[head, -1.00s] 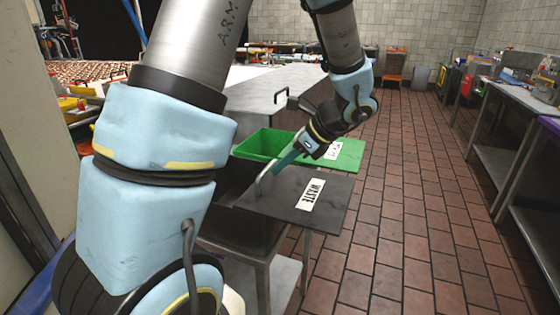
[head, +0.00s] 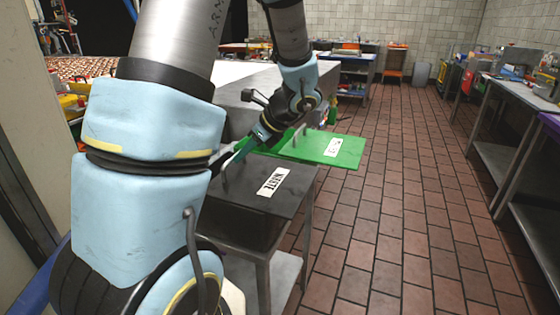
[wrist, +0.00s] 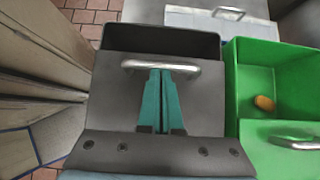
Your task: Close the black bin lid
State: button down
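The black bin lid (head: 288,198), marked WASTE, lies flat and partly over its bin, and its right part sticks out beyond the bin. The metal lid handle (head: 225,178) stands at the lid's left part; it also shows in the wrist view (wrist: 190,67). The wrist view shows a dark open strip of the black bin (wrist: 160,40) beyond the handle. My gripper (head: 233,158) is low over the lid. Its teal fingers (wrist: 161,75) are side by side, nearly together, with tips at the handle bar. I cannot tell whether they touch it.
A green bin (wrist: 280,60) with a small orange-brown item (wrist: 264,103) stands beside the black bin. Its green lid (head: 340,152) sticks out to the right. A grey counter (head: 245,95) lies behind. The tiled floor (head: 390,220) on the right is clear.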

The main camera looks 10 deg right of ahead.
jog(key=w+a, duration=0.3)
jog(key=a, duration=0.3)
jog(key=shift+w, duration=0.1)
